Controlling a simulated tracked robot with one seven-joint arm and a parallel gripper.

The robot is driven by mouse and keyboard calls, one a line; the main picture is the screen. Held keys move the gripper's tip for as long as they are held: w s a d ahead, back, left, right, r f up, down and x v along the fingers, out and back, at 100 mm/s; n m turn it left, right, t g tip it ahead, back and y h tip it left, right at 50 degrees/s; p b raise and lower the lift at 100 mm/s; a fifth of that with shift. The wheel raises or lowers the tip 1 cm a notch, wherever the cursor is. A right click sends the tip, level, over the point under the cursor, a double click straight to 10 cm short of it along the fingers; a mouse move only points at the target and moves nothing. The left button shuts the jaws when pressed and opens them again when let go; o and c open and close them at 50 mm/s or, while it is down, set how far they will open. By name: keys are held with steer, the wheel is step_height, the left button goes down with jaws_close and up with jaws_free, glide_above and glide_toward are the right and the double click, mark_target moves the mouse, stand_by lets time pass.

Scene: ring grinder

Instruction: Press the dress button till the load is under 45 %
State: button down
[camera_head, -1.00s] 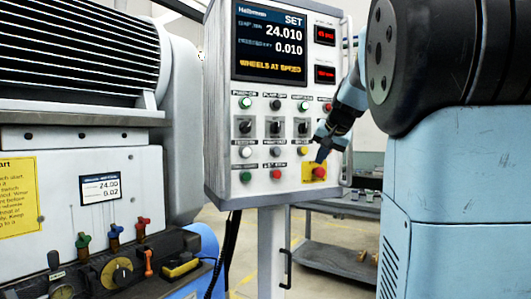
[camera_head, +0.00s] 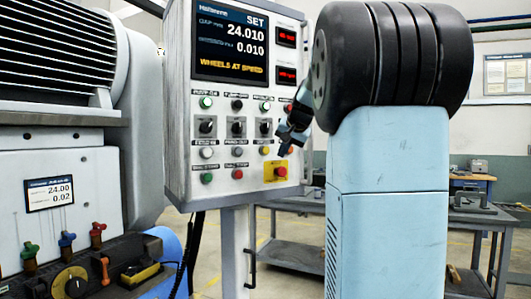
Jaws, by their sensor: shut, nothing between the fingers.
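The control panel (camera_head: 182,60) stands left of centre, with push buttons and switches in rows. I cannot tell from the small labels which is the dress button; a white button (camera_head: 206,152), a grey one (camera_head: 237,151) and a yellow one (camera_head: 264,150) share a row. The screen (camera_head: 231,42) reads SET, 24.010, 0.010 and WHEELS AT SPEED. Two small red readouts, upper (camera_head: 286,37) and lower (camera_head: 287,75), are too blurred to read. My gripper (camera_head: 284,151) is shut and empty at the panel's lower right, just right of the yellow button; contact cannot be told.
A red emergency stop on a yellow plate (camera_head: 281,171) sits just below my gripper. The grinder (camera_head: 70,160) with coloured levers and a small display fills the left. Grey tables (camera_head: 300,258) stand behind. My arm covers part of the panel's right edge.

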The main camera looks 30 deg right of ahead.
steer(key=shift+w+a, duration=0.15)
steer(key=shift+w, duration=1.4)
steer(key=shift+w+a, duration=0.15)
steer(key=shift+w, duration=1.35)
steer(key=shift+w, duration=0.15)
steer(key=shift+w, duration=0.3)
steer(key=shift+w, duration=0.5)
stand_by(0.6)
steer(key=shift+s, duration=0.95)
steer(key=shift+s, duration=0.1)
steer(key=s, duration=0.4)
steer(key=shift+s+d, duration=0.25)
steer(key=shift+s, duration=0.15)
